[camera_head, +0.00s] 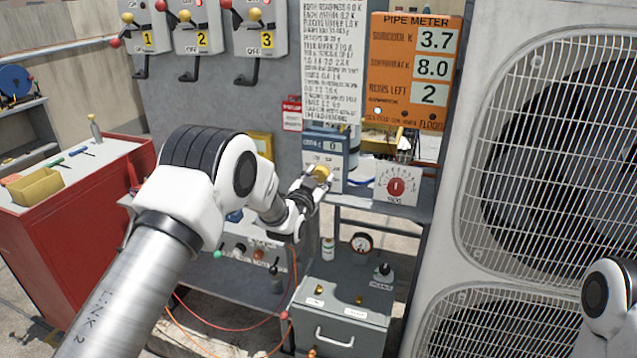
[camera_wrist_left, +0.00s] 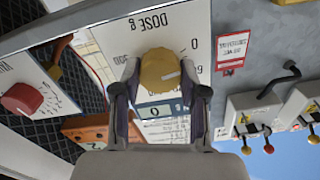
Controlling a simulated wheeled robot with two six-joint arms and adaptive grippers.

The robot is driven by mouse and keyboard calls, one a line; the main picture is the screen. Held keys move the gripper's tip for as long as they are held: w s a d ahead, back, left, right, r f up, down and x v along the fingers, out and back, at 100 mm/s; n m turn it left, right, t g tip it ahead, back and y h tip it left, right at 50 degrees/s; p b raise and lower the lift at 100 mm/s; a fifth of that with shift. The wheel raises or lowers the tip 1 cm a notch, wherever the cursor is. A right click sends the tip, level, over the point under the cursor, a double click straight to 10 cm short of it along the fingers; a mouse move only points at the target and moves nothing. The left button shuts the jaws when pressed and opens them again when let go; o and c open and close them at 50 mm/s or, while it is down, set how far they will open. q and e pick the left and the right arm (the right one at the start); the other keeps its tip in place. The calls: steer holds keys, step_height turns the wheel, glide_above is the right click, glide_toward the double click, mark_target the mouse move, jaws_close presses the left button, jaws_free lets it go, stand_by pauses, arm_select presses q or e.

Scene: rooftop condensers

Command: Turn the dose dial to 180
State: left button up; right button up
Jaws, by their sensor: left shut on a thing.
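The dose dial (camera_wrist_left: 158,66) is a round yellow knob on a white panel marked DOSE g (camera_wrist_left: 198,38), upside down in the left wrist view. A pale pointer line on the knob points right. The dose display (camera_wrist_left: 153,111) reads 0. In the head view the dial (camera_head: 321,173) sits on the panel below the display (camera_head: 331,146). My left gripper (camera_wrist_left: 160,76) is shut on the dial, one finger on each side; it also shows in the head view (camera_head: 314,182). My right gripper is out of view.
A red knob on a white box (camera_head: 396,187) stands right of the dose panel. Three numbered levers (camera_head: 197,39) hang at upper left. A large condenser (camera_head: 550,150) fills the right; a red cabinet (camera_head: 85,230) stands left.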

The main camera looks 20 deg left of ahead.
arm_select(q)
steer(key=m+b, duration=0.3)
steer(key=m, duration=0.2)
steer(key=shift+f+b, duration=0.2)
steer(key=shift+b, duration=0.2)
steer(key=m+b, duration=0.3)
steer(key=m, duration=0.3)
steer(key=shift+m, duration=0.4)
steer(key=m+b, duration=0.3)
steer(key=m, duration=0.3)
steer(key=m+b, duration=0.2)
steer(key=m, duration=0.4)
steer(key=shift+b, duration=0.35)
steer(key=shift+m, duration=0.3)
steer(key=o, duration=1.1)
steer(key=shift+o, duration=0.2)
steer(key=shift+s+r, duration=0.15)
